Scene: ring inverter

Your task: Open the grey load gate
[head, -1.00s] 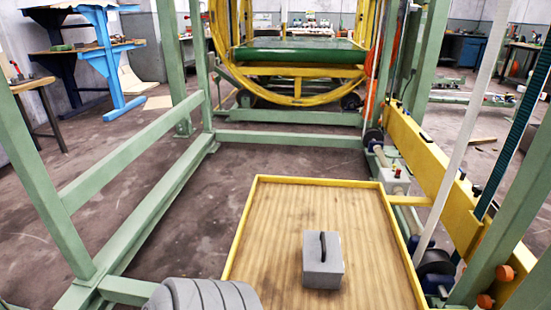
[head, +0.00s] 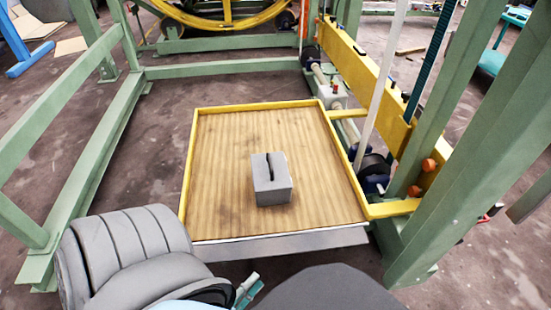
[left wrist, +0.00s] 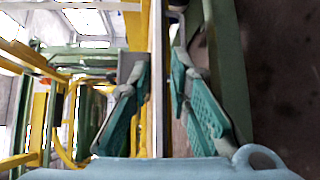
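The grey load gate (head: 285,243) shows as a flat grey strip along the near edge of the yellow-rimmed tray (head: 187,165). My left gripper (head: 248,290) is at the bottom of the head view, just on the near side of that strip, mostly hidden by its own wrist. In the left wrist view its two teal fingers (left wrist: 160,62) are apart. A narrow yellow and pale edge (left wrist: 157,110) runs between them; I cannot tell whether either finger touches it. My right gripper is not in view.
A grey block with a dark slot or handle (head: 272,185) sits on the tray's wooden floor. Green posts (head: 470,150) and a yellow beam (head: 375,75) stand close on the right. Green rails (head: 90,160) run on the left, with bare floor between.

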